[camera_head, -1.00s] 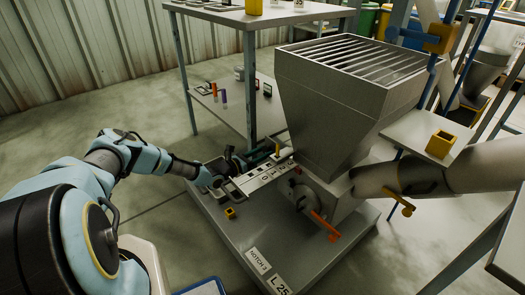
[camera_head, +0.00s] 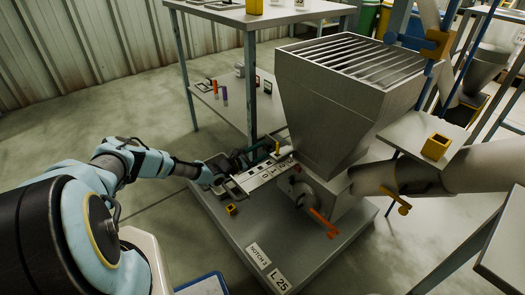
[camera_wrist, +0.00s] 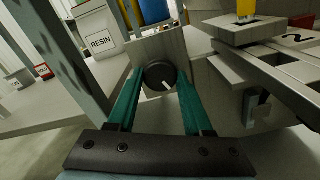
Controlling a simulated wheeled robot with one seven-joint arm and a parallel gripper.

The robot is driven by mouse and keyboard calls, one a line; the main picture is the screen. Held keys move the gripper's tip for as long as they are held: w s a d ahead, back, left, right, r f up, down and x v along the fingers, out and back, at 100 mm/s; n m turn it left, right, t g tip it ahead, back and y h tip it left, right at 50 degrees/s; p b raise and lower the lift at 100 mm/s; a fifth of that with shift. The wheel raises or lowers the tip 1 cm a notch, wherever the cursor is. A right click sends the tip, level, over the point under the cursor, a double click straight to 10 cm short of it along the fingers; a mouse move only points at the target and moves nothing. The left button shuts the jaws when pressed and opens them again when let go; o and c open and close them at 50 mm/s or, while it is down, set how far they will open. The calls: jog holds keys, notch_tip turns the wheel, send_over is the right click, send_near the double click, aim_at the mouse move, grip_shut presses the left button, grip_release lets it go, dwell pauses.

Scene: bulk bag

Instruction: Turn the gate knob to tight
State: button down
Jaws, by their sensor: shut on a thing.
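The gate knob (camera_wrist: 161,76) is a round black knob with a white pointer line, on a pale grey block in the wrist view. The line slants toward the lower right. My gripper (camera_wrist: 158,88) has teal fingers, one on each side of the knob, shut on it. In the head view my gripper (camera_head: 241,160) is at the left end of the flat marked gate strip (camera_head: 268,174), beside the hopper (camera_head: 340,105). The knob is too small and covered to make out there. No mark for tight is readable around it.
An orange handle (camera_head: 322,222) sticks out at the hopper's base, and a pale pipe (camera_head: 450,170) leaves it to the right. A shelf table (camera_head: 245,25) stands behind. In the wrist view a resin container (camera_wrist: 97,27) stands at the upper left.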

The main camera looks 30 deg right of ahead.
jog(key=shift+c, duration=1.5)
grip_release()
jog(key=s+a+p, duration=0.1)
jog(key=s+a, duration=0.1)
jog(key=a, duration=0.8)
jog(key=shift+a+p, duration=0.3)
jog(key=shift+p, duration=0.05)
